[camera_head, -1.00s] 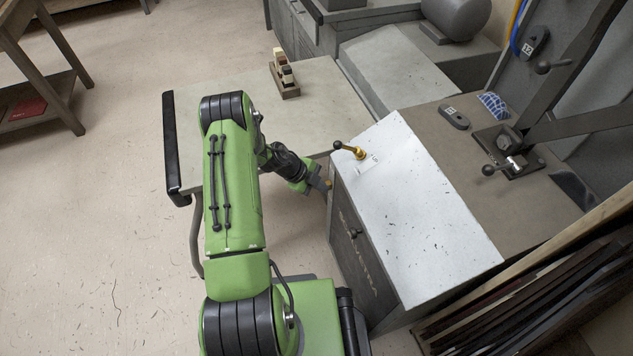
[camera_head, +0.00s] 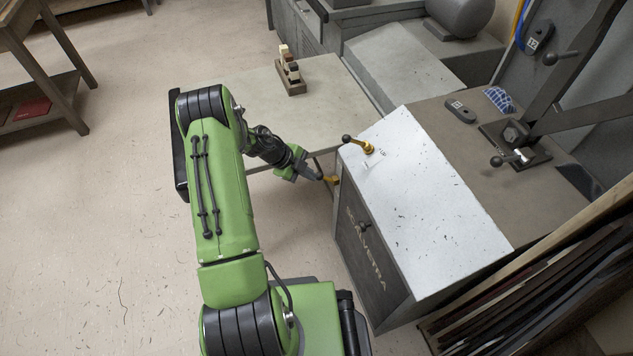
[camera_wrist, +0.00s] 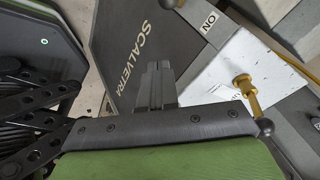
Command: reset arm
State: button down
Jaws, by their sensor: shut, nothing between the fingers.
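My gripper (camera_head: 326,180) is at the end of my green arm, beside the left face of the grey cabinet marked SCALVETRA (camera_head: 362,250). In the wrist view my gripper (camera_wrist: 157,75) shows its fingers together, with nothing between them. A brass lever with a dark ball knob (camera_head: 358,145) stands on the cabinet's white top, a little above and right of my gripper. The lever also shows in the wrist view (camera_wrist: 246,90), right of the fingers and apart from them. An ON label (camera_wrist: 210,20) is near the top there.
A table (camera_head: 325,110) with a small block holder (camera_head: 289,75) lies beyond my arm. The worn white panel (camera_head: 430,200) is to the right, with black levers (camera_head: 515,155) and a blue checked cloth (camera_head: 499,99) behind. Open floor (camera_head: 100,220) is at left.

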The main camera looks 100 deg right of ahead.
jog(key=w+r, duration=0.1)
jog(key=r, duration=0.1)
jog(key=w+d+r+p, duration=0.1)
jog(key=w+r, duration=0.1)
jog(key=shift+w+d+r, duration=0.1)
jog(key=shift+w+r, duration=0.05)
jog(key=shift+r, duration=0.05)
